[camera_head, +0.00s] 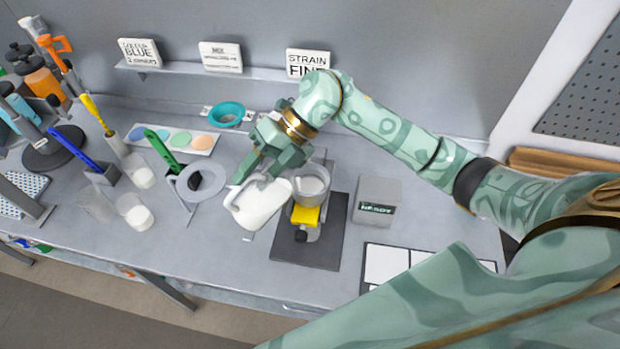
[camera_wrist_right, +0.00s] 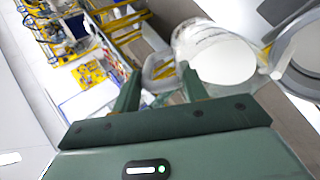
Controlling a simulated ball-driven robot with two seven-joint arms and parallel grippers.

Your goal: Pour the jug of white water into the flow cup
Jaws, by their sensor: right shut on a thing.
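My right gripper (camera_head: 262,165) is shut on the jug (camera_head: 258,205), a clear vessel with white liquid. The jug is tilted, just left of the flow cup (camera_head: 311,182). In the right wrist view my right gripper's fingers (camera_wrist_right: 160,85) reach to the jug's handle, and the jug (camera_wrist_right: 215,55) shows white inside. The flow cup is a grey cup on a stand with a yellow part beneath, over a dark base plate. Its grey rim also shows at the right edge of the right wrist view (camera_wrist_right: 300,58). I cannot tell whether any liquid is flowing. My left gripper is not in view.
A grey box (camera_head: 377,200) stands right of the flow cup. A grey ring on a stand (camera_head: 203,181) and beakers with white contents (camera_head: 135,212) are left of the jug. A teal bowl (camera_head: 226,114) is behind. White tiles (camera_head: 385,264) lie at the front right.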

